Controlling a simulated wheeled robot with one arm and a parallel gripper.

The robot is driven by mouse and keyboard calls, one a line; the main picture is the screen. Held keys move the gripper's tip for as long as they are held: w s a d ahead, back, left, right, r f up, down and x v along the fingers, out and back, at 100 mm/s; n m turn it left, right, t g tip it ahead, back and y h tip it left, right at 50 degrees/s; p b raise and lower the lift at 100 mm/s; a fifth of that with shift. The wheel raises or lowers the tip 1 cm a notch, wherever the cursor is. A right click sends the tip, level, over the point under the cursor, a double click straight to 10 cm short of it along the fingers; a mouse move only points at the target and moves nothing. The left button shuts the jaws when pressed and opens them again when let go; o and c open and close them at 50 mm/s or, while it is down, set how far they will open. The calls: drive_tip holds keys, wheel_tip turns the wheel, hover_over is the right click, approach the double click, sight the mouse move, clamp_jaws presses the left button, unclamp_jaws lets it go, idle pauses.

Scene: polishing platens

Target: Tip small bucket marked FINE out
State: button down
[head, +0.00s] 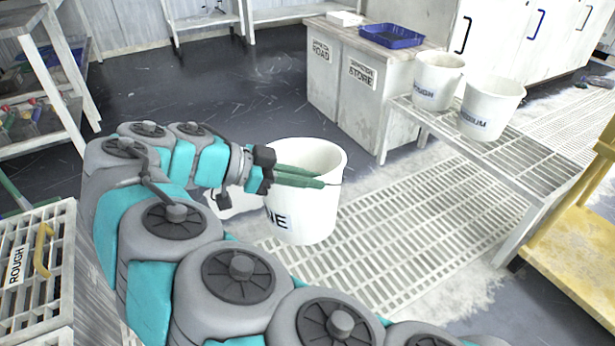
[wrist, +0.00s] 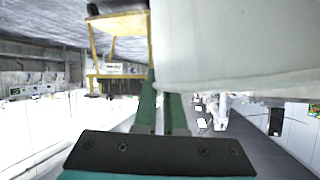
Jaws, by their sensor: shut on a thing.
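The small white bucket marked FINE (head: 318,212) hangs upright in my gripper near the middle of the head view, above the floor grating. Only the end of its label, "NE", shows past my arm. My gripper (head: 318,178) has its green fingers shut on the bucket at its rim. In the wrist view the green fingers (wrist: 162,105) reach up to the bucket's pale wall (wrist: 235,50), which fills the upper right. The bucket's inside is mostly hidden, so I cannot tell what it holds.
Two white buckets, ROUGH (head: 437,82) and MEDIUM (head: 490,108), stand on a slatted bench (head: 530,165) at right. A blue tray (head: 391,36) sits on the cabinet behind. A slatted ROUGH crate (head: 30,250) is at left, a yellow stand (head: 575,235) at right. Floor grating (head: 420,235) lies open.

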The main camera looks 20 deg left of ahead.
drive_tip(key=g+y+p, duration=0.1)
drive_tip(key=p, duration=0.3)
drive_tip(key=w+r+g+y+p, duration=0.1)
drive_tip(key=p, duration=0.4)
drive_tip(key=shift+d+r+n+g, duration=0.25)
drive_tip(key=shift+d+n+g, duration=0.05)
drive_tip(key=shift+d, duration=0.05)
drive_tip(key=w+d+f+n+g+y+p, duration=0.1)
drive_tip(key=w+d+f+g+y+p, duration=0.4)
drive_tip(key=w+f+g+y+p, duration=0.2)
drive_tip(key=shift+f+n+g+y+p, duration=0.45)
drive_tip(key=shift+f+g+p, duration=0.5)
drive_tip(key=shift+f+g, duration=0.5)
drive_tip(key=shift+r, duration=0.1)
drive_tip(key=shift+s+a+r+g+y, duration=0.35)
drive_tip(key=shift+s+a+r, duration=0.2)
drive_tip(key=shift+s+r, duration=0.15)
idle(0.9)
